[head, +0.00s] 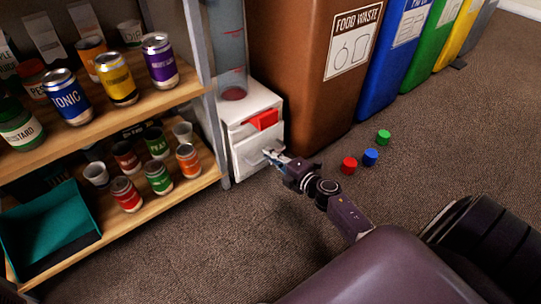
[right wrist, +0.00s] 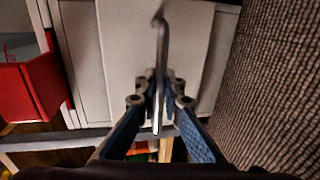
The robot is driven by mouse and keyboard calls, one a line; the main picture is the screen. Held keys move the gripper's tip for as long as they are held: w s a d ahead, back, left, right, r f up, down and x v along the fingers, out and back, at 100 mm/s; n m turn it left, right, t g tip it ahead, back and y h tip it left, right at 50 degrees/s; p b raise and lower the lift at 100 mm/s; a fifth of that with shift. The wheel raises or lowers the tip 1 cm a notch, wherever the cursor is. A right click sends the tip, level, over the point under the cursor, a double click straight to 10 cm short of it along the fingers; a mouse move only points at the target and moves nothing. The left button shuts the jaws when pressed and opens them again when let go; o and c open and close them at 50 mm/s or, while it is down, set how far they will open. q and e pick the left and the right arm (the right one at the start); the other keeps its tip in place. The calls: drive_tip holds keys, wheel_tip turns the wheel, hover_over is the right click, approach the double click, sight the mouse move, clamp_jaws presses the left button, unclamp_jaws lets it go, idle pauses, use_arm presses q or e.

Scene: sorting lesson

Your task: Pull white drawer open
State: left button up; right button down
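The white drawer (head: 247,154) is the lower front of a small white cabinet (head: 238,104) beside the shelf. Its front also fills the middle of the right wrist view (right wrist: 190,45). A thin metal handle (right wrist: 161,38) stands out from that front. My right gripper (head: 272,155) is at the handle, with its blue-padded fingers (right wrist: 160,85) closed in on the bar from both sides. The fingers hide part of the bar. I cannot tell whether the drawer front stands out from the cabinet. My left gripper is not in view.
A red tray (head: 262,119) sticks out above the drawer. The brown food waste bin (head: 297,75) stands close on the right, the shelf post (head: 206,90) on the left. Red, blue and green caps (head: 370,157) lie on the carpet. The floor before the cabinet is otherwise clear.

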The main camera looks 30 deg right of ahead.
drive_tip(key=shift+s, duration=0.1)
idle(0.3)
drive_tip(key=f+p+v, duration=0.3)
drive_tip(key=f+v, duration=0.1)
drive_tip(key=v, duration=1.5)
drive_tip(key=shift+s+d, duration=0.15)
drive_tip(key=shift+s, duration=0.4)
drive_tip(key=c, duration=2)
unclamp_jaws()
drive_tip(key=shift+c, duration=0.2)
drive_tip(key=v, duration=1.2)
drive_tip(key=shift+d, duration=0.1)
